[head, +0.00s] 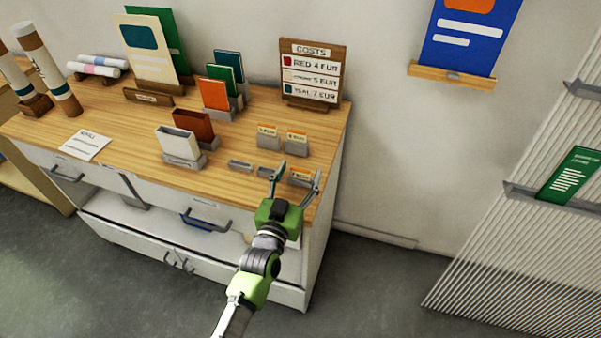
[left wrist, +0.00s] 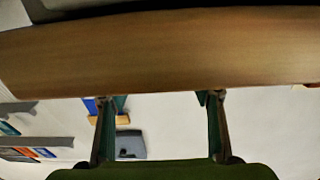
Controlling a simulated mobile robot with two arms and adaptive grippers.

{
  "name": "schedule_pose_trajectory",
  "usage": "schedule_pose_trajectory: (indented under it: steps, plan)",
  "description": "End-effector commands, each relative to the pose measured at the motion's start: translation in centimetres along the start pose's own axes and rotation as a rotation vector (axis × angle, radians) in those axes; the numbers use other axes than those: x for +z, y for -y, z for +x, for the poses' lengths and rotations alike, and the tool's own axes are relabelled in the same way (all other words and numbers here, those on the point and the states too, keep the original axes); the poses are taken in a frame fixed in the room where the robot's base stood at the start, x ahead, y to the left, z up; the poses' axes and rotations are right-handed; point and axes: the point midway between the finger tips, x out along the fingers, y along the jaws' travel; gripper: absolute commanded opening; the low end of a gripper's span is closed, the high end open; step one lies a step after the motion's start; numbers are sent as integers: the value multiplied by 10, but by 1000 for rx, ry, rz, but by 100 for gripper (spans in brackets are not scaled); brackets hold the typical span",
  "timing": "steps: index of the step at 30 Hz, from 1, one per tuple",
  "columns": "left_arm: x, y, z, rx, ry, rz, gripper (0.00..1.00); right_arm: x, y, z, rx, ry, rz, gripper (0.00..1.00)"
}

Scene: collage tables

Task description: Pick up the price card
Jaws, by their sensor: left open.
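Small price cards with orange tops stand in grey holders on the right part of the wooden counter. Two are further back, a left card (head: 267,130) and a right card (head: 297,135). A third price card (head: 300,174) is near the counter's right front edge. My left gripper (head: 298,171) is open, its two fingers spread on either side of this third card in the head view. I cannot tell how far above or before the card they are. In the left wrist view my left gripper (left wrist: 158,97) is empty, facing a wooden edge (left wrist: 150,50); no card shows there. My right gripper is not in view.
Empty grey holders (head: 241,165) sit left of my fingers. A wooden costs board (head: 311,72) stands at the counter's back right. Card boxes (head: 178,143) and a white paper (head: 85,145) are further left. Open floor (head: 375,290) lies to the right.

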Motion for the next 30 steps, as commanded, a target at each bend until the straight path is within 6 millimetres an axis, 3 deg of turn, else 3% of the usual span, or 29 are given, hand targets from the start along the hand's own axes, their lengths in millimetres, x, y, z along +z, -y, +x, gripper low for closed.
schedule_pose_trajectory:
  steps: [5, 13, 17, 30]
  plan:
    - [-1, 0, 16, -1, -1, 0, 58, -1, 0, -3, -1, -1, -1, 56]
    - [0, 0, 18, -1, -1, 0, 58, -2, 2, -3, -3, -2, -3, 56]
    - [0, 0, 17, 0, -1, 0, 28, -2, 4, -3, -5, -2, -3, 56]
    - [-2, 0, 17, 0, -1, 0, 28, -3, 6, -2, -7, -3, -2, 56]
